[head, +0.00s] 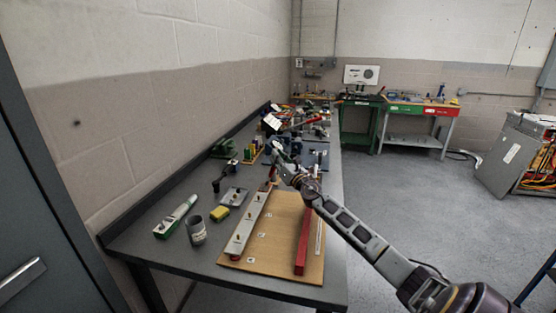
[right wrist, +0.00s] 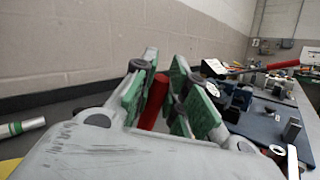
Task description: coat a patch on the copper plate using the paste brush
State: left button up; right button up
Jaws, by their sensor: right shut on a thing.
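My right gripper (head: 282,157) reaches over the far end of the wooden board. In the right wrist view its green-padded fingers (right wrist: 164,85) are closed on a red, rod-like handle (right wrist: 154,102), which I take to be the paste brush. The handle leans slightly, and its lower end is hidden behind the gripper body. In the head view a bit of red (head: 272,172) shows just below the fingers. I cannot make out bristles. No clearly copper-coloured plate can be told apart; a long pale metal bar (head: 247,222) lies on the board. My left gripper is not in view.
The wooden board (head: 276,250) also carries a red bar (head: 303,240). Left of it are a grey cup (head: 196,230), a yellow sponge (head: 220,213), a green-and-white tube (head: 176,217) and a small grey plate (head: 234,196). Several tools crowd the bench's far end. A wall runs along the left.

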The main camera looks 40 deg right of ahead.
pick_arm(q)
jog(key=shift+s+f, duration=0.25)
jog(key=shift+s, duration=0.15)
pick_arm(e)
jog(key=shift+w+d+f, duration=0.1)
jog(key=shift+w+d, duration=0.05)
jog(key=shift+d, duration=0.1)
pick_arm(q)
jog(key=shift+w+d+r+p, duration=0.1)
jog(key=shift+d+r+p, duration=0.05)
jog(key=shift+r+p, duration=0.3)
pick_arm(e)
jog(key=shift+s+a, duration=0.55)
jog(key=shift+a, duration=0.15)
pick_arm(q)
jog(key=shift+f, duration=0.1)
pick_arm(e)
jog(key=shift+w+d, duration=0.1)
jog(key=shift+d, duration=0.05)
